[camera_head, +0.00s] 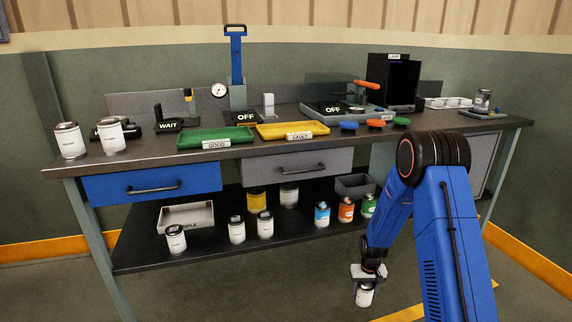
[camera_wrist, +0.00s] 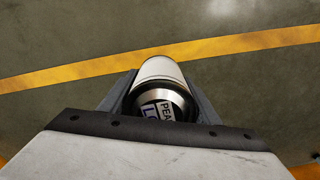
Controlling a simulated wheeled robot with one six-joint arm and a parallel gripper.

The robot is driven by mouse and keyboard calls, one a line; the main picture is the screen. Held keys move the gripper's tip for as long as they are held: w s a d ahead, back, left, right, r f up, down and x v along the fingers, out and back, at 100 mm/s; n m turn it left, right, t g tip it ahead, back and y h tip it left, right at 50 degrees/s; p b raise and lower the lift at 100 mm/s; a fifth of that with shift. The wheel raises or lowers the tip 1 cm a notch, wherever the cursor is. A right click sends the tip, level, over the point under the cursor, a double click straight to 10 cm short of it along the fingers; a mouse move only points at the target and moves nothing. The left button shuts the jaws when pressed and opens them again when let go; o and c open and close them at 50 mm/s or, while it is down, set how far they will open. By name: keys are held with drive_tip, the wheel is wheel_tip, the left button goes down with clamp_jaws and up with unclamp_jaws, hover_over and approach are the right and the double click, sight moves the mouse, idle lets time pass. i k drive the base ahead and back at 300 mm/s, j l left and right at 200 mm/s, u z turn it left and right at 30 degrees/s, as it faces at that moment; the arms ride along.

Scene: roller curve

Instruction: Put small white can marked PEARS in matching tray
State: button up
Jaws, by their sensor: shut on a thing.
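My gripper (camera_head: 367,281) hangs low in front of the bench, at the right, and is shut on a small white can (camera_head: 365,297). In the wrist view the can (camera_wrist: 163,70) sits between the two fingers, its metal top towards the camera. A green tray (camera_head: 203,146) marked GOOD and a yellow tray (camera_head: 279,137) marked FAULT lie on the bench top. An open grey-white tray (camera_head: 188,219) on the lower shelf has a partly hidden label ending in "PLE".
Two larger white cans (camera_head: 70,142) stand at the bench's left end. Several white cans (camera_head: 236,231) and coloured cans (camera_head: 322,214) stand on the lower shelf, near a dark bin (camera_head: 355,186). A blue-handled press (camera_head: 236,70) stands behind the trays. The floor around the held can looks clear.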

sight(276, 132)
drive_tip(key=i+j, duration=0.1)
drive_tip(key=j, duration=0.6)
drive_tip(key=i+j, duration=0.1)
drive_tip(key=j, duration=1.25)
drive_tip(key=i+z, duration=0.05)
drive_tip(key=i, duration=0.05)
